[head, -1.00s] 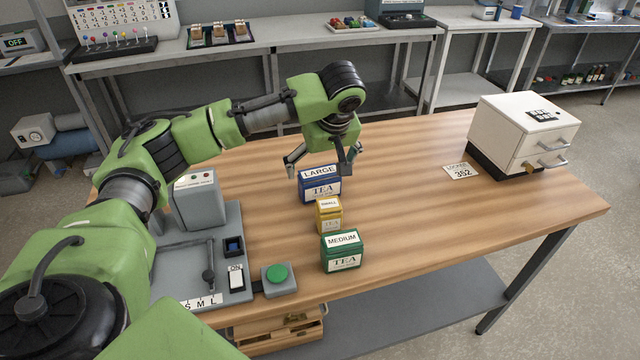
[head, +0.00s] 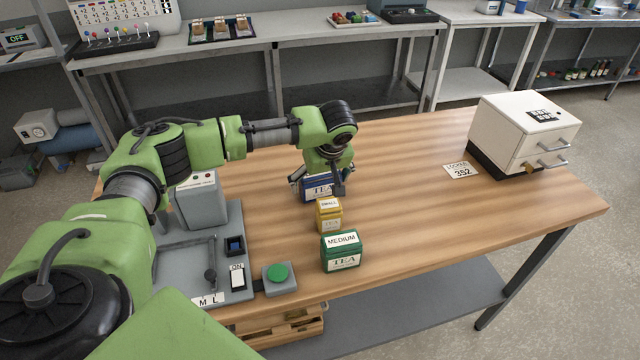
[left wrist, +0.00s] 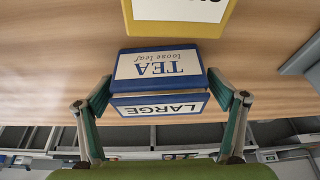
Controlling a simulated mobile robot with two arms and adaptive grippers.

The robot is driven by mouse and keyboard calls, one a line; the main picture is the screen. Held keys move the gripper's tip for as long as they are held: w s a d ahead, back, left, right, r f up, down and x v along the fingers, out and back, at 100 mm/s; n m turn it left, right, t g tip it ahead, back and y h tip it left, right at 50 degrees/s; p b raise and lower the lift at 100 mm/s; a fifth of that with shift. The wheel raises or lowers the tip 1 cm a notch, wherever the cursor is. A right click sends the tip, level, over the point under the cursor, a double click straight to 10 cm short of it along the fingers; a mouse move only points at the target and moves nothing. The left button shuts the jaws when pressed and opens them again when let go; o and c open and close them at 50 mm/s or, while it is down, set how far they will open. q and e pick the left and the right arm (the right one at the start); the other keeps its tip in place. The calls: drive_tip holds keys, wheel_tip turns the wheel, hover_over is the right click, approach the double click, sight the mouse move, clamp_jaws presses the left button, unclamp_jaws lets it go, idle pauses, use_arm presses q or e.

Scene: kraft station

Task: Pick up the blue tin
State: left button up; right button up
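The blue tin (head: 318,186), labelled LARGE and TEA, stands upright on the wooden table (head: 430,240). My left gripper (head: 316,187) is lowered around it, its fingers on either side of the tin. In the left wrist view the blue tin (left wrist: 160,72) lies between the two open fingertips (left wrist: 160,90). Small gaps seem to show beside the tin, and I cannot tell whether either finger touches it. The gripper covers the tin's top in the head view. My right gripper is not in view.
A yellow tin (head: 329,214) stands just in front of the blue one, and a green tin (head: 341,251) in front of that. A grey machine (head: 200,200) and a green button (head: 278,274) are to the left.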

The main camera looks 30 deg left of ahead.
use_arm(q)
drive_tip(key=c, duration=0.9)
drive_tip(key=shift+r, duration=0.1)
